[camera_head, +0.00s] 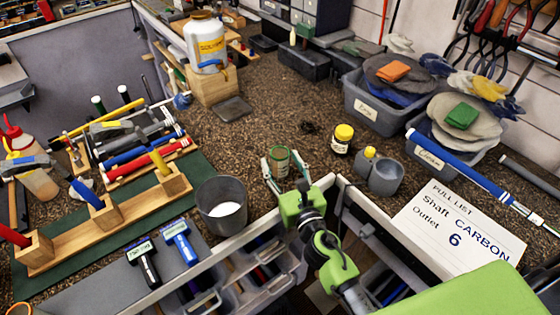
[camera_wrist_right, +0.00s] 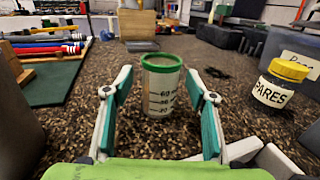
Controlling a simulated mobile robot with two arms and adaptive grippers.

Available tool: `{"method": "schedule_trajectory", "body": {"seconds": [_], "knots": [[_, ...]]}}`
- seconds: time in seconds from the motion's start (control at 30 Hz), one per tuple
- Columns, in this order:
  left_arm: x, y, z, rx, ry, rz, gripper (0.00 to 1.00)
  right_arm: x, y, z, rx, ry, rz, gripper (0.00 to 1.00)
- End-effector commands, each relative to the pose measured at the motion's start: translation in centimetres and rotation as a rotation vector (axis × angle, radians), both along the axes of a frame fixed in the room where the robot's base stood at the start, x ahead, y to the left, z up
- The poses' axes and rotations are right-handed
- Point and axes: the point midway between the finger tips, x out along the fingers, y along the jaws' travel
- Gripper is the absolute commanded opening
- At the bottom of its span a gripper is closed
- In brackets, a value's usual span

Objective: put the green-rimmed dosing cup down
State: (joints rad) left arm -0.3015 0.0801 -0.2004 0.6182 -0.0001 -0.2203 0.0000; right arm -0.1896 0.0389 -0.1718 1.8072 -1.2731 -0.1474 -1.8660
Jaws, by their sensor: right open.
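The green-rimmed dosing cup (camera_head: 279,162) is small and clear and stands upright on the brown speckled bench top (camera_head: 262,115). In the right wrist view the cup (camera_wrist_right: 161,88) shows its green rim and dark scale marks. My right gripper (camera_head: 284,166) is open, one finger on each side of the cup. In the right wrist view there is a visible gap between each fingertip and the cup, so the gripper (camera_wrist_right: 158,82) does not hold it. My left gripper is not in view.
A grey tub (camera_head: 221,207) stands left of the cup. A yellow-lidded jar (camera_head: 343,139) and a grey bottle (camera_head: 385,177) stand to its right. A white pull list (camera_head: 455,228) lies farther right. The bench behind the cup is mostly clear.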

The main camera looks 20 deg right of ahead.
Motion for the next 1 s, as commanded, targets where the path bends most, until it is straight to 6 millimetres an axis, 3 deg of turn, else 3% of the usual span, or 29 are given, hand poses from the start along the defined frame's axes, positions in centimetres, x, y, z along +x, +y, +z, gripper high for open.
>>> {"method": "schedule_trajectory", "body": {"seconds": [0.13,0.37,0.4,0.57,1.0], "knots": [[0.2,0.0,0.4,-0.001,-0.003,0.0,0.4,1.6,0.0,0.1,0.0,0.0,-0.002,0.52],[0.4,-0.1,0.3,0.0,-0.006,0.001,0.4,1.8,0.0,-0.1,0.0,0.001,-0.001,0.52],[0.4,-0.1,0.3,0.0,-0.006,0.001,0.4,1.8,0.0,0.0,0.0,0.001,-0.001,0.49],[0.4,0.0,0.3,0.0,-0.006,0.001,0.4,1.8,0.0,0.0,0.0,0.0,-0.001,0.09],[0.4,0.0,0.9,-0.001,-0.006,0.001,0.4,1.8,0.0,0.7,-0.003,-0.001,0.001,0.05]]}}
